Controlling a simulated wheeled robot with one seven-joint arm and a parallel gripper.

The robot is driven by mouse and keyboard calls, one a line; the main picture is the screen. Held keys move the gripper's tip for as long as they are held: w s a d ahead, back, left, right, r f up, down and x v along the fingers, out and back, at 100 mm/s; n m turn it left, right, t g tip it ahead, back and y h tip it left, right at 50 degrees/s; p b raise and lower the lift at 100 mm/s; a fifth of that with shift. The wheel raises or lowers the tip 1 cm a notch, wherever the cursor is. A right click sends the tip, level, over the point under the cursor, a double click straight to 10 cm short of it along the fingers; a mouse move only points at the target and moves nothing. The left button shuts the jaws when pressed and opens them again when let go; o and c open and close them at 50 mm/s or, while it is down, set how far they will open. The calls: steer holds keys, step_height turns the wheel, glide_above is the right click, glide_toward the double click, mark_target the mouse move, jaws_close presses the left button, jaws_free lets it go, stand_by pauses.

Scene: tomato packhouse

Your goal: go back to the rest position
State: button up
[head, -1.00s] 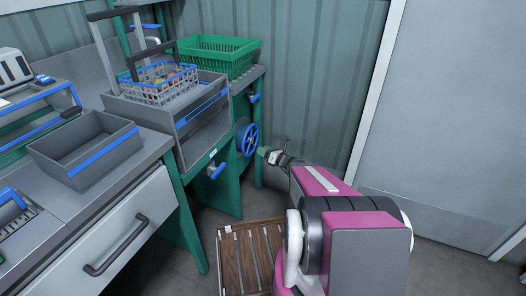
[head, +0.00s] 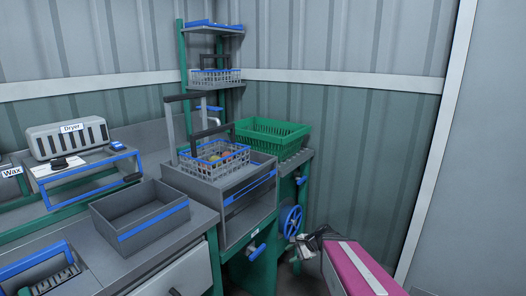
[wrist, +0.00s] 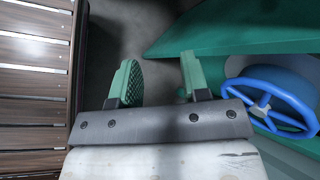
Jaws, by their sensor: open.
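My gripper (wrist: 158,82) is open and empty in the wrist view, its two green fingers apart over the dark floor. In the head view my gripper (head: 300,243) is small at the lower right, at the end of my pink arm. There it shows beside the blue handwheel (head: 291,222) on the green frame of the bench. The handwheel also shows in the wrist view (wrist: 272,104), to the right of the fingers and apart from them.
A wooden slatted surface (wrist: 35,90) lies left of the fingers. The bench holds a grey bin (head: 140,222), a wire basket (head: 213,160) with produce, a green crate (head: 272,136) and a dryer unit (head: 68,138). Corrugated walls (head: 380,150) close the corner behind.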

steer(key=s+d+r+n+g+h, duration=0.2)
steer(key=s+d+n+h, duration=0.4)
steer(key=n, duration=0.6)
steer(key=shift+s+d+r+h, duration=0.2)
steer(key=shift+r+h, duration=0.6)
steer(key=shift+h, duration=0.6)
